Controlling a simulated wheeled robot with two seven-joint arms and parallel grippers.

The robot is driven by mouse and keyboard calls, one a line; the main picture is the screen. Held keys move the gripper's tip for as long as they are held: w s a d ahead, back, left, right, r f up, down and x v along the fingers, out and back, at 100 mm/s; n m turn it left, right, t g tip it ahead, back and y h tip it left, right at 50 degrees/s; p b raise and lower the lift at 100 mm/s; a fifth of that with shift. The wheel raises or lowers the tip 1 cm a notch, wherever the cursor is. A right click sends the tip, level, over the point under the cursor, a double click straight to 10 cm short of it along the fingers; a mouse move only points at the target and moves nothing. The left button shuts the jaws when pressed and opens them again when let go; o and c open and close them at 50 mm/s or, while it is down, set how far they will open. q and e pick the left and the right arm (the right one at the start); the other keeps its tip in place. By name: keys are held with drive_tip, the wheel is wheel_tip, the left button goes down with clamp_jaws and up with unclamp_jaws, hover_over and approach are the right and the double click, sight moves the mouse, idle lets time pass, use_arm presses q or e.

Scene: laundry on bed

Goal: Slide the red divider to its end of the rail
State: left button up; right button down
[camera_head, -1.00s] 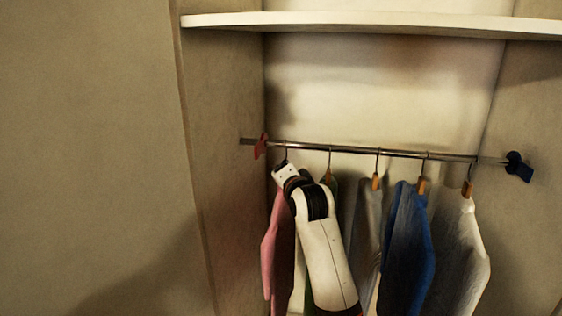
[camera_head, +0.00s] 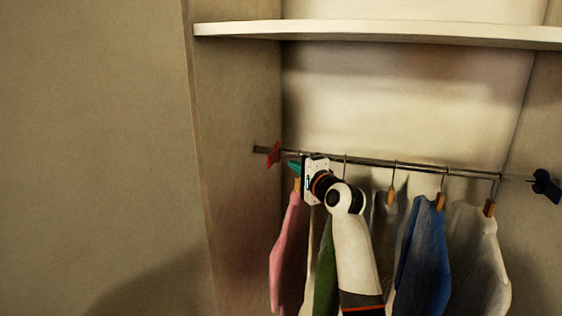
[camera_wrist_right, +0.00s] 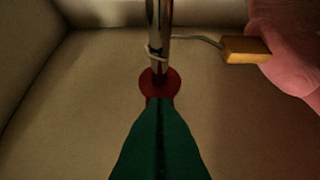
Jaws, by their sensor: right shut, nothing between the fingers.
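The red divider (camera_head: 274,153) is on the metal rail (camera_head: 410,166) near its left end. It also shows in the right wrist view (camera_wrist_right: 160,82) as a red disc around the rail, partly covered from below by my fingers. My right gripper (camera_head: 294,165) is just right of the divider, by the hook of the pink garment (camera_head: 284,255). Its green fingers (camera_wrist_right: 158,103) are together with nothing between them. The tips overlap the divider's lower edge in the wrist view; I cannot tell if they touch. My left gripper is out of view.
The pink garment's hanger (camera_wrist_right: 246,50) hooks over the rail close to the divider. Several garments hang to the right, including a blue one (camera_head: 424,255). A dark blue divider (camera_head: 545,185) is at the right end. A shelf (camera_head: 380,33) is above; the closet's side wall (camera_head: 240,150) is left.

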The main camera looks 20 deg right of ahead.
sight(268, 163)
drive_tip(key=shift+w+a+p, duration=0.7)
drive_tip(key=shift+w+a, duration=0.75)
drive_tip(key=shift+a, duration=0.3)
drive_tip(key=w+a, duration=0.1)
drive_tip(key=w+a+p, duration=0.1)
drive_tip(key=a, duration=0.1)
